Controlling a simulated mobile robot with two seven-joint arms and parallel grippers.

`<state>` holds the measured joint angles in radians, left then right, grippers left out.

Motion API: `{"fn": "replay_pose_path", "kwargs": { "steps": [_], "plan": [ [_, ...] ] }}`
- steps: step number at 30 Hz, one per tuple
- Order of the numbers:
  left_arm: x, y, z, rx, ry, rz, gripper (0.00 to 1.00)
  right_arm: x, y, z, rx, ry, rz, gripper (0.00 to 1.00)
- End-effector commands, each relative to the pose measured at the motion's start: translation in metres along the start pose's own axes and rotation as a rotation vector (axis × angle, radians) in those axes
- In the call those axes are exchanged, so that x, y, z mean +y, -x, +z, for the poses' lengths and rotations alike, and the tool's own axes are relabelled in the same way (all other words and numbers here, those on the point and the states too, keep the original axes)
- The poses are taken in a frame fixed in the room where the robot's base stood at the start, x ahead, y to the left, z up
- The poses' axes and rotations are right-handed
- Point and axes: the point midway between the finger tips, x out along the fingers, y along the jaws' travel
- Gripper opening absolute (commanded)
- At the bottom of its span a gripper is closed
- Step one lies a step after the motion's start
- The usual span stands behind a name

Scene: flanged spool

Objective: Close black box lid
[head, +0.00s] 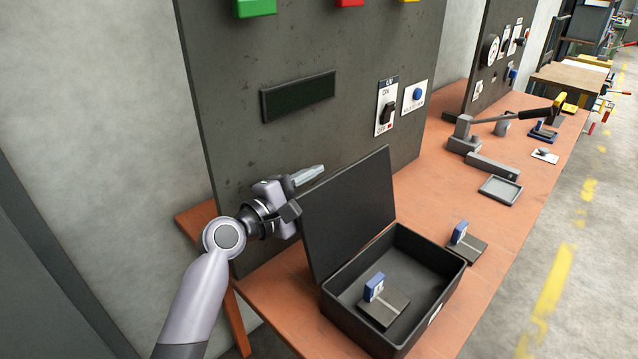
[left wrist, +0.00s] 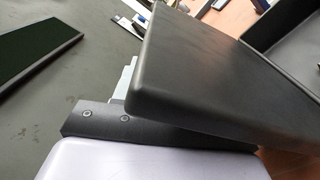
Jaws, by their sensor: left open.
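The black box (head: 440,290) stands open on the orange-brown table. Its lid (head: 348,212) is raised, leaning a little back from upright on the box's left edge. A grey part with a blue block (head: 384,305) lies inside the box. My left gripper (head: 308,192) is behind the lid's upper left edge, with its fingers open and nothing seen between them. In the left wrist view the lid (left wrist: 215,75) passes close in front of the gripper and hides part of it; contact is unclear. My right gripper is in neither view.
A similar grey part with a blue block (head: 465,243) lies on the table (head: 510,225) right of the box. A dark upright panel (head: 290,50) with switches stands behind the gripper. A grey tray (head: 500,190) and a lever press (head: 490,130) are farther back.

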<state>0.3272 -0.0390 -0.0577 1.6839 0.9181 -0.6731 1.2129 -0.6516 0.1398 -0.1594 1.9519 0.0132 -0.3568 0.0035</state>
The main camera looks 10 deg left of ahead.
Motion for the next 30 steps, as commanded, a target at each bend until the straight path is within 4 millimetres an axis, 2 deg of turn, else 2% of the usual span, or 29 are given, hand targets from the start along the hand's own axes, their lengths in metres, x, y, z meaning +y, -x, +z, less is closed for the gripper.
{"fn": "replay_pose_path", "kwargs": {
  "steps": [4, 13, 14, 15, 17, 18, 26, 30],
  "plan": [
    [0.0, -0.0097, 0.0004, -0.001, 0.0, 0.0, 0.42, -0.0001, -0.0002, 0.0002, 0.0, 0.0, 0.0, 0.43],
    [-0.0004, -0.0117, 0.0003, 0.0, -0.001, -0.001, 0.42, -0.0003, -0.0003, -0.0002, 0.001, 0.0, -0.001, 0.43],
    [-0.0004, -0.0117, 0.0003, 0.0, -0.001, -0.001, 0.39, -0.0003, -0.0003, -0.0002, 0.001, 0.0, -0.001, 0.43],
    [-0.0004, -0.0117, 0.0003, 0.0, -0.001, -0.001, 0.26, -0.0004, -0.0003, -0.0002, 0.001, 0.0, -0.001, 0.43],
    [-0.0003, -0.0116, 0.0003, 0.0, -0.001, 0.0, 0.06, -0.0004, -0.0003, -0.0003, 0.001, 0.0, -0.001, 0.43],
    [0.0, -0.0116, 0.0003, 0.0, -0.002, 0.0, 0.0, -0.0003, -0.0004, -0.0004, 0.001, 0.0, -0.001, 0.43],
    [0.0025, -0.0114, 0.0025, 0.0, -0.013, 0.003, 0.0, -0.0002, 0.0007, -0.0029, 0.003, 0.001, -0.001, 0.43],
    [0.0053, -0.0114, 0.01, -0.001, -0.052, 0.005, 0.0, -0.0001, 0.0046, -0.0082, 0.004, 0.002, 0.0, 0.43]
  ]
}}
